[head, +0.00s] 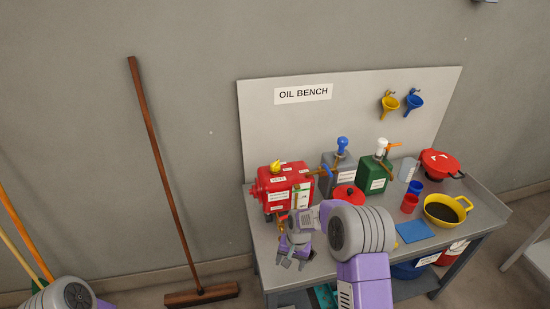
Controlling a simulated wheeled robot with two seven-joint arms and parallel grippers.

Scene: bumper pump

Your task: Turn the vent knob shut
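A red drum-shaped container (262,190) lies on the left end of the bench, with several small white labels too small to read. A yellow knob (275,167) sits on its top; I cannot tell whether this is the vent knob or how far it is turned. A small orange-red fitting (281,223) shows at its lower front. My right gripper (293,264) is in front of and below the container, pointing down near the bench's front left edge. Its fingers look apart and empty. My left gripper is out of view; only part of that arm shows at bottom left.
A grey can (336,178) with a blue knob and a green can (373,176) stand right of the red container. Cups, a yellow pan (443,212) and a blue cloth (414,232) lie further right. My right forearm covers the bench's front middle. A broom (163,180) leans left.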

